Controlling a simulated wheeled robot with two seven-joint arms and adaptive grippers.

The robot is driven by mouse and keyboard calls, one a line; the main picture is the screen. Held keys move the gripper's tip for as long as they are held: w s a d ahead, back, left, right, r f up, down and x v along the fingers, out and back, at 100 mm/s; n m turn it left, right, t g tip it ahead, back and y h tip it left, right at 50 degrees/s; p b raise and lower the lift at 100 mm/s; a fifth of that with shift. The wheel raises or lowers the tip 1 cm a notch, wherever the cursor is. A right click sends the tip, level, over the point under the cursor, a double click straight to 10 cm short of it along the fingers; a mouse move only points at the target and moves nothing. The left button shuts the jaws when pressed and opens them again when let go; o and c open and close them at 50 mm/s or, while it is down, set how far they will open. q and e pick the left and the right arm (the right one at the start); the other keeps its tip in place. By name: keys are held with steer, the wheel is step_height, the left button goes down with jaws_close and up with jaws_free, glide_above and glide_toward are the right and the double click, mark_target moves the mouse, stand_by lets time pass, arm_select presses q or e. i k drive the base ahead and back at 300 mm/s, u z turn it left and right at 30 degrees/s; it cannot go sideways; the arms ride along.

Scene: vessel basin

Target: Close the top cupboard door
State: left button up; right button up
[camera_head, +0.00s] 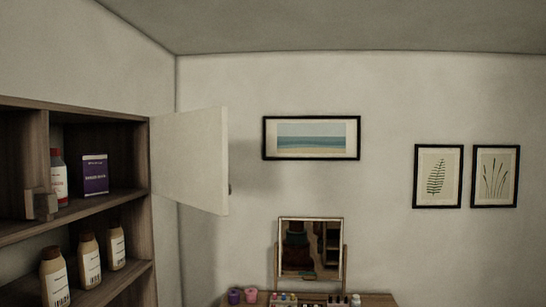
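The top cupboard door (190,158) is a pale panel hinged at the right side of the wooden cupboard (143,205). It stands wide open, swung out to the right, with a small dark knob (230,188) near its free lower edge. Neither of my grippers shows in the head view.
Several brown-capped bottles (89,260) stand on the shelf below. A small wooden block-like piece (41,204) sits at the top shelf's front edge. A mirror (310,250) stands on a low table with cups (251,295). Framed pictures (311,138) hang on the far wall.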

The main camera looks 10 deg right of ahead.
mark_target(189, 149)
steer(key=z, duration=0.45)
steer(key=i, duration=2.05)
steer(key=u, duration=1.85)
steer(key=k, duration=0.4)
